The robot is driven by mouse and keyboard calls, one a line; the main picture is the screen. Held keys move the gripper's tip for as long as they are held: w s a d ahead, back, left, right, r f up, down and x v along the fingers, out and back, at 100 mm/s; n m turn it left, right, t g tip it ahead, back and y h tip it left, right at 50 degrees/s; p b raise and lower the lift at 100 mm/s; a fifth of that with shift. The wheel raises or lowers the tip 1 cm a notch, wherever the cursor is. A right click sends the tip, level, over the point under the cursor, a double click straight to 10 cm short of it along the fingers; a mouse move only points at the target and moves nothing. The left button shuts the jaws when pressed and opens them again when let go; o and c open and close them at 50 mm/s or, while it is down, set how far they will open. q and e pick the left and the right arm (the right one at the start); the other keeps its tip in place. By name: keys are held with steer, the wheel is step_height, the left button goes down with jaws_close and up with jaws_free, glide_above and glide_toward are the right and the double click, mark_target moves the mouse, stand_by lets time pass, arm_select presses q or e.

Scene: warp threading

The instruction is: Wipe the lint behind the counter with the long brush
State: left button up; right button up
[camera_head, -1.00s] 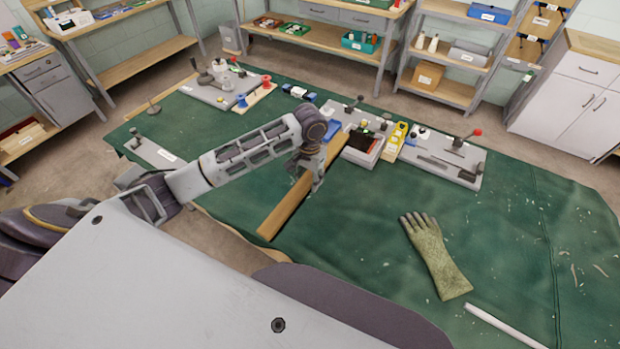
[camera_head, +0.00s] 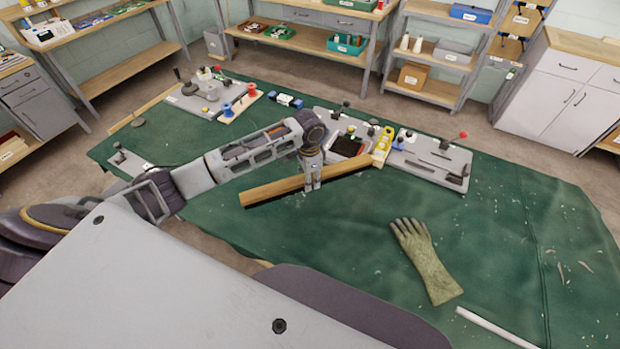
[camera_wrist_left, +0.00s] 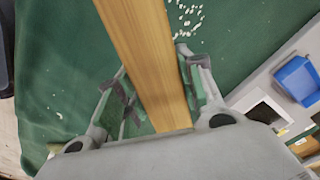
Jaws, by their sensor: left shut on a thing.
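My left gripper (camera_head: 312,182) is shut on a long, plain wooden bar (camera_head: 268,191) over the green-covered counter (camera_head: 370,215). In the left wrist view the bar (camera_wrist_left: 145,60) runs up between the two fingers (camera_wrist_left: 157,88). I see no bristles on it, so I cannot tell whether it is the long brush. White lint specks (camera_wrist_left: 186,18) lie on the green cloth beside the bar in that view. More pale lint (camera_head: 583,266) is scattered on the right side of the cloth. A white rod (camera_head: 495,327) lies at the front right, partly cut off. My right gripper is out of view.
A greenish glove (camera_head: 425,262) lies right of centre on the cloth. Grey tool boards (camera_head: 435,160), a yellow item (camera_head: 383,146) and small parts line the back edge. Shelves (camera_head: 445,58) and a grey cabinet (camera_head: 560,95) stand behind. The middle cloth is mostly clear.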

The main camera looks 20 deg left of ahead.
arm_select(q)
steer(key=m, duration=0.1)
steer(key=w+f+m, duration=0.1)
steer(key=m, duration=0.1)
steer(key=a+m, duration=0.1)
steer(key=shift+w+f+m+p, duration=0.25)
steer(key=shift+w+m+p, duration=0.1)
steer(key=shift+m, duration=0.05)
steer(key=shift+w+a+f+m, duration=0.15)
steer(key=shift+f+m, duration=0.05)
steer(key=shift+m, duration=0.4)
steer(key=shift+f, duration=0.1)
